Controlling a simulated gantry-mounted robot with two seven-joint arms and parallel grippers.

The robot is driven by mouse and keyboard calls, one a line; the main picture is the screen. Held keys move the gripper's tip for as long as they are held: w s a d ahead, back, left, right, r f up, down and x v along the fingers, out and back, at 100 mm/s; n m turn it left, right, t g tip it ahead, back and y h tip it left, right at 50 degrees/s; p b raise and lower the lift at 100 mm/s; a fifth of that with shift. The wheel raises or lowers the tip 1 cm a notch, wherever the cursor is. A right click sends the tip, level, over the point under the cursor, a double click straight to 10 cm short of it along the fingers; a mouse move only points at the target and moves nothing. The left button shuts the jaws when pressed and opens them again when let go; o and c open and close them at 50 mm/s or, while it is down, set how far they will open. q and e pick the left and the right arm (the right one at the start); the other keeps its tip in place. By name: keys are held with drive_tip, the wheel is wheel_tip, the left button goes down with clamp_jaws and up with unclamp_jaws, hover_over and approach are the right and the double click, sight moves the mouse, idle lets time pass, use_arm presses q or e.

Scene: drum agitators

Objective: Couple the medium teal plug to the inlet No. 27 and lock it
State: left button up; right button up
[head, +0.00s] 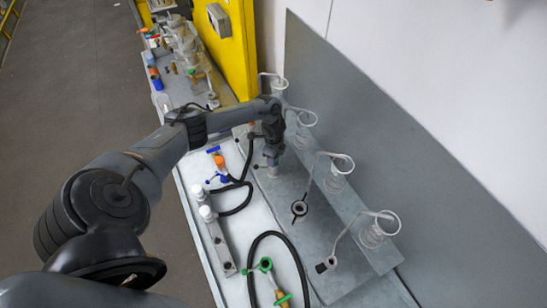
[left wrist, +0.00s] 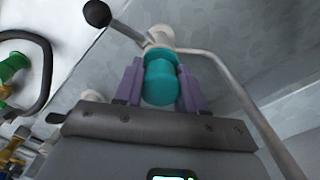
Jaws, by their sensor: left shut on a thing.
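My left gripper (head: 272,158) reaches down over the grey sloped panel. In the left wrist view its purple fingers (left wrist: 160,88) are shut on the teal plug (left wrist: 161,80). Beyond the plug's far end is a pale inlet collar (left wrist: 160,38), in line with it; I cannot tell whether the plug is fully seated. A lever with a black ball (left wrist: 97,13) sticks out from the collar. In the head view the teal plug is hidden by the gripper, and a pale inlet (head: 273,172) shows just below. No number is readable. My right gripper is not in view.
Two other inlets (head: 299,208) (head: 328,263) lie nearer on the panel, with thin bent pipes and coils beside them. An orange and blue plug (head: 219,162), a green-handled plug (head: 265,265) and black hoses lie on the left bench. A grey wall stands right.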

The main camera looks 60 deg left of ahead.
use_arm(q)
drive_tip(key=shift+f+b, duration=0.3)
drive_tip(key=shift+f, duration=0.1)
idle(0.3)
drive_tip(key=o, duration=1.1)
drive_tip(key=shift+o, duration=0.3)
drive_tip(key=shift+r, duration=0.15)
wheel_tip(320, 180, up, 5)
drive_tip(key=p, duration=0.4)
drive_tip(key=shift+r+p, duration=0.15)
drive_tip(key=shift+p, duration=0.2)
drive_tip(key=shift+r, duration=1.15)
